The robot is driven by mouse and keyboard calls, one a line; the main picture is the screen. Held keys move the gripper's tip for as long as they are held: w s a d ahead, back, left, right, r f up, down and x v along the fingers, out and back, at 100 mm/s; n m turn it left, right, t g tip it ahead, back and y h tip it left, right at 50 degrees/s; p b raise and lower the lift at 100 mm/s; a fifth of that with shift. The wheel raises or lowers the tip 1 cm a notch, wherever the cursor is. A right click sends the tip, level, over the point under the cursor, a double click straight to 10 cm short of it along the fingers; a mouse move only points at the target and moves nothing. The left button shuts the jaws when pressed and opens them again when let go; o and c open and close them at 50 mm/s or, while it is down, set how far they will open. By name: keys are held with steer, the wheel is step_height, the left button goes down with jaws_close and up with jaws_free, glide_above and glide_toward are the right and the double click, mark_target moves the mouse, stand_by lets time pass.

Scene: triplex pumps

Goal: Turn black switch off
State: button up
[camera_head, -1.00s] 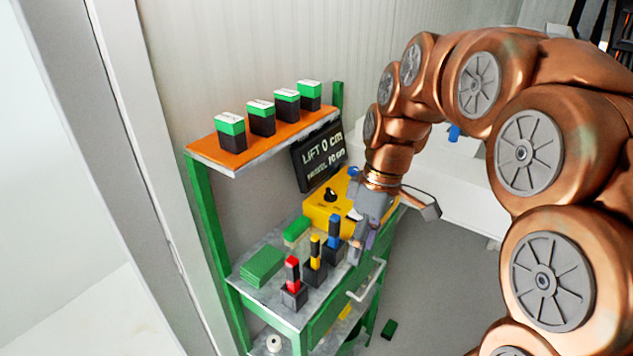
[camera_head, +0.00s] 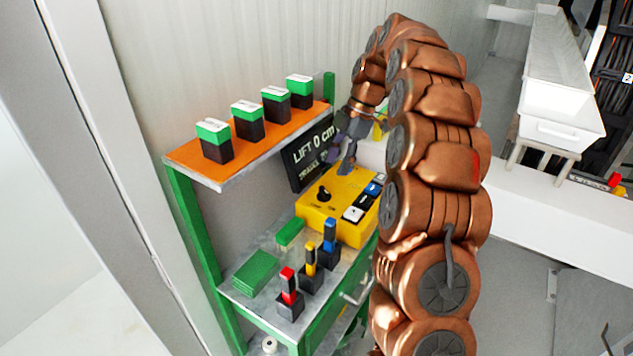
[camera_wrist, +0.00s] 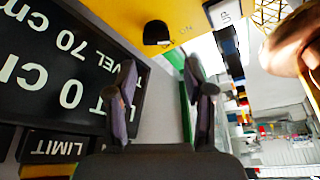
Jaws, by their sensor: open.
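The black switch is a rotary knob (camera_head: 324,193) on top of the yellow control box (camera_head: 335,215). In the wrist view the black knob (camera_wrist: 156,33) shows at the top, upside down, with an "ON" label (camera_wrist: 185,30) beside it. My gripper (camera_head: 342,160) is above the back of the box, behind the knob and apart from it. In the wrist view my gripper's two fingers (camera_wrist: 160,75) are spread with nothing between them. The knob lies just beyond the fingertips, roughly in line with the gap.
A dark display board (camera_head: 308,158) stands behind the box, close to my gripper. White and blue push buttons (camera_head: 363,201) sit on the box's right side. Red, yellow and blue levers (camera_head: 310,260) stand in front. An orange shelf (camera_head: 180,155) holds several green-black blocks.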

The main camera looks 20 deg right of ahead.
mark_target(324, 189)
steer(key=shift+w+a+f+p, duration=0.15)
steer(key=shift+a+f+p, duration=0.05)
steer(key=shift+f, duration=0.25)
steer(key=shift+w+a+f+p, duration=0.1)
steer(key=shift+a+f+p, duration=0.1)
steer(key=shift+f, duration=0.2)
steer(key=shift+p+x, duration=0.85)
steer(key=shift+x, duration=2.1)
steer(key=shift+f, duration=0.1)
steer(key=c, duration=0.9)
